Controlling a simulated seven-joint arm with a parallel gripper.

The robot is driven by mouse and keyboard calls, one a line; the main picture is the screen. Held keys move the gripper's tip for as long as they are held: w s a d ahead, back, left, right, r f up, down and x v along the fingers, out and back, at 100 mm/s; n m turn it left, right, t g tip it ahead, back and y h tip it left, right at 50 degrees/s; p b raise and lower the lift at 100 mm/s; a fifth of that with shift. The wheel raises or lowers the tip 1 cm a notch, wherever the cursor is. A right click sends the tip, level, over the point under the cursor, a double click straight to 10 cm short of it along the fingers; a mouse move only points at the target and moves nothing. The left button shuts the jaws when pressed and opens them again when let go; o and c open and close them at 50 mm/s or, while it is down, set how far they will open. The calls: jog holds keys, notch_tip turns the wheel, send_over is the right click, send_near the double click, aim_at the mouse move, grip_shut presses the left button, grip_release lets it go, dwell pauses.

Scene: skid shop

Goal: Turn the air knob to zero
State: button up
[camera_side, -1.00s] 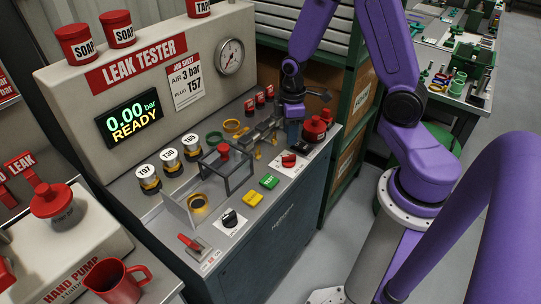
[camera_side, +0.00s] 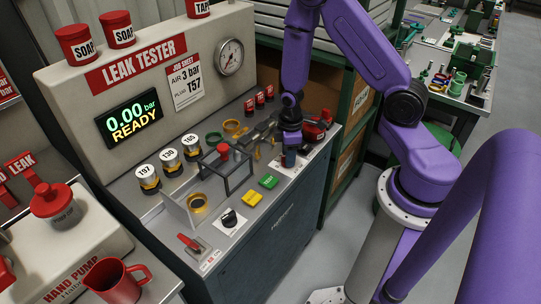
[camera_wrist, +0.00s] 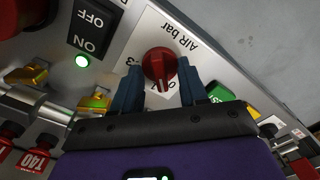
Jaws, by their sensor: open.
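The red air knob (camera_wrist: 160,64) sits on a white "AIR bar" plate (camera_wrist: 150,30) in the wrist view. A 3 shows left of the knob and small figures show below it; its exact setting is hard to read. My gripper (camera_wrist: 157,80) is open, with one blue finger on each side of the knob. Whether the fingers touch it I cannot tell. In the side view my gripper (camera_side: 289,158) is low over the bench's right part and hides the knob. The leak tester display (camera_side: 132,118) reads 0.00 bar READY.
An ON/OFF switch (camera_wrist: 92,25) with a lit green lamp is near the knob. A green button (camera_side: 268,181), a yellow button (camera_side: 252,199) and a black knob (camera_side: 229,217) lie along the front edge.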

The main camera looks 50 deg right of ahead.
jog(key=shift+f, duration=0.45)
jog(key=shift+a, duration=0.1)
jog(key=c, duration=0.3)
jog(key=shift+n, duration=1.1)
jog(key=o, duration=0.3)
jog(key=shift+r, duration=0.1)
jog(key=shift+w+r, duration=0.15)
jog(key=shift+r, duration=3.5)
